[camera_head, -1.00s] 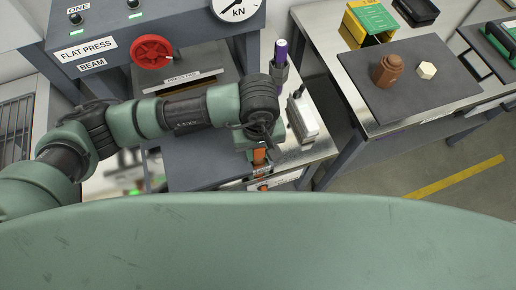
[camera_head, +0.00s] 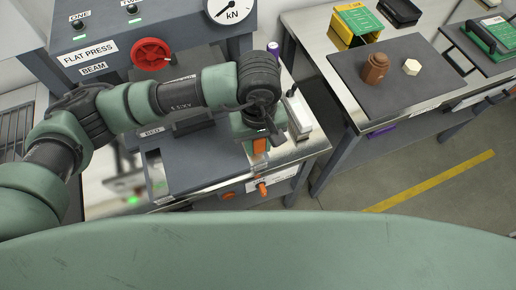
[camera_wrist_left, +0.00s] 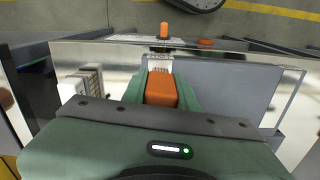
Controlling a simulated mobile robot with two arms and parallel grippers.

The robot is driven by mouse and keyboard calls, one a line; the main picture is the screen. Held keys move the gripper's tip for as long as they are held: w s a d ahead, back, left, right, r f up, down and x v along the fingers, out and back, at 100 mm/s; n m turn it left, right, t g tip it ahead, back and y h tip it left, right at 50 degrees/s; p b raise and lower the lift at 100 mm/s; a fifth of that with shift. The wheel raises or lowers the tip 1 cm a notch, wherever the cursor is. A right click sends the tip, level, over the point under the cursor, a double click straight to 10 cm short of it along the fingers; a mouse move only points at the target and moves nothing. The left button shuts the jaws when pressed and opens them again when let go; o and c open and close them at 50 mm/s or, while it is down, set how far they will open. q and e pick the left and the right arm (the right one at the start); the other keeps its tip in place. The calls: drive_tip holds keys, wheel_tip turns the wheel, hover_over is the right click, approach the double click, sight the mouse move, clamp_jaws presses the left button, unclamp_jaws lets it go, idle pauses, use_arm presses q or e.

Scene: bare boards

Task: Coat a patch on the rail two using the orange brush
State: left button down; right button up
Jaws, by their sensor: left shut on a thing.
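My left gripper (camera_head: 259,147) is shut on the orange brush (camera_head: 260,146), beside the flat press. In the left wrist view the brush's orange block (camera_wrist_left: 161,90) sits between the two green fingers. A pale part shows beyond it, too small to tell whether it is bristles. I cannot pick out rail two or a coated patch in either view. My right gripper is not in view.
The flat press has a red handwheel (camera_head: 151,54) and a dark bed (camera_head: 190,165). Orange knobs (camera_head: 262,189) are on its front. A white block (camera_head: 299,112) stands right of my gripper. The side bench holds a dark mat (camera_head: 425,90) with a brown object (camera_head: 375,68).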

use_arm(q)
drive_tip(key=shift+r, duration=0.9)
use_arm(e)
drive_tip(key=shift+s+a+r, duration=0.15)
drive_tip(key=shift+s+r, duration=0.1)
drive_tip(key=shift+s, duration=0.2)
